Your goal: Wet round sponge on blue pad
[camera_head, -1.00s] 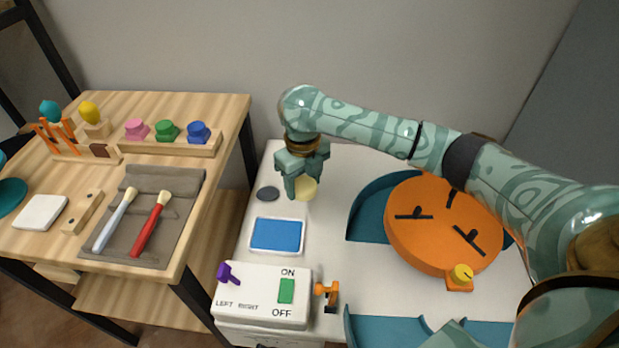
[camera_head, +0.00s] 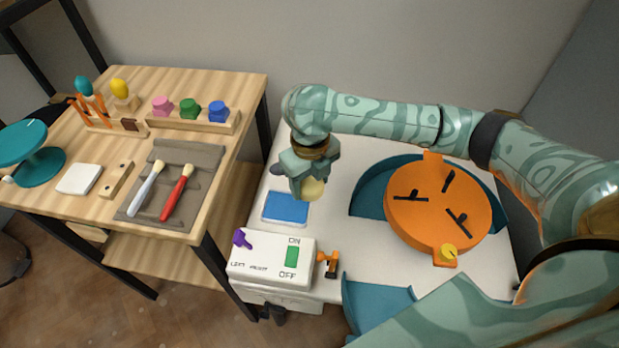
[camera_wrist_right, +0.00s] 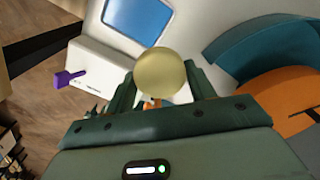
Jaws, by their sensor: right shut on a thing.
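The round sponge (camera_head: 313,190) is pale yellow and sits between the fingers of my right gripper (camera_head: 306,186), which is shut on it. In the right wrist view the sponge (camera_wrist_right: 160,74) shows as a ball at the fingertips (camera_wrist_right: 158,84). The blue pad (camera_head: 284,208) is a flat rectangle in a white frame on the white surface. The sponge is held close to the pad's right side and looks to be above the surface; its exact height is unclear. The pad (camera_wrist_right: 138,16) also shows at the top of the wrist view. My left gripper is out of view.
A white control box (camera_head: 270,262) with a purple lever (camera_head: 241,238) and green switch (camera_head: 292,257) stands in front of the pad. An orange disc (camera_head: 420,212) in a teal basin (camera_head: 368,192) is to the right. A wooden table (camera_head: 228,150) with tools stands left.

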